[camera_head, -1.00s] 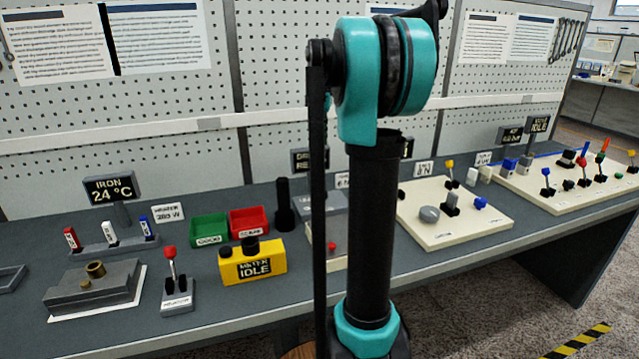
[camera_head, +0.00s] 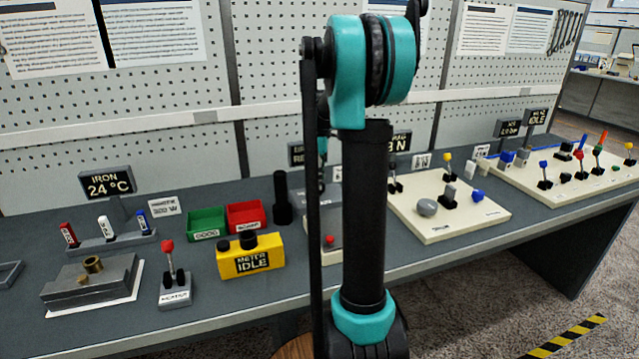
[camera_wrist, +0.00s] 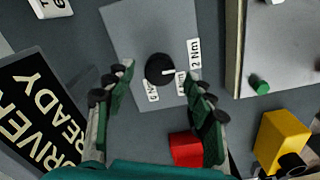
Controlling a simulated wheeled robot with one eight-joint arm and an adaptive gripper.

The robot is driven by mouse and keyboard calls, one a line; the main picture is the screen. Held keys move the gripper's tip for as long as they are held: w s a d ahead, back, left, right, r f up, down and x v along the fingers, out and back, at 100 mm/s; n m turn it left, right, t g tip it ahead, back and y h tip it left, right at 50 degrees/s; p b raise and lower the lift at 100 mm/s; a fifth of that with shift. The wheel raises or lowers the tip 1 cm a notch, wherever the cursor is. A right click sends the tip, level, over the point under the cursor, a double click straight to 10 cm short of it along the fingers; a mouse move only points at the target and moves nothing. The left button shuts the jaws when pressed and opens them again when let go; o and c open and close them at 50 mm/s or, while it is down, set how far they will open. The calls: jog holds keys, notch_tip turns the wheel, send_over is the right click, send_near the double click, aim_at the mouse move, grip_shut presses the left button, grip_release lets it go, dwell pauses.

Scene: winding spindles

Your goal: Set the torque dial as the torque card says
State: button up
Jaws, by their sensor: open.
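The torque dial (camera_wrist: 160,69) is a round black knob with a white pointer mark, on a grey plate (camera_wrist: 128,22) in the wrist view. The pointer is towards the right. Small white labels stand around its near side; one reads 2 Nm (camera_wrist: 195,53), the others are hard to read. My gripper (camera_wrist: 160,73) is open, with one finger on each side of the dial and apart from it. In the head view my gripper (camera_head: 321,184) shows only in part beside my arm, which hides the dial. I cannot tell which card is the torque card.
A black DRIVER READY sign (camera_wrist: 38,108) is left of my gripper in the wrist view. A red block (camera_wrist: 186,149) is near the right finger. The yellow meter (camera_head: 251,262) and a cream board (camera_head: 455,222) flank this part of the bench.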

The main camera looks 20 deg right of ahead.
jog(key=shift+f, duration=1)
jog(key=c, duration=1.2)
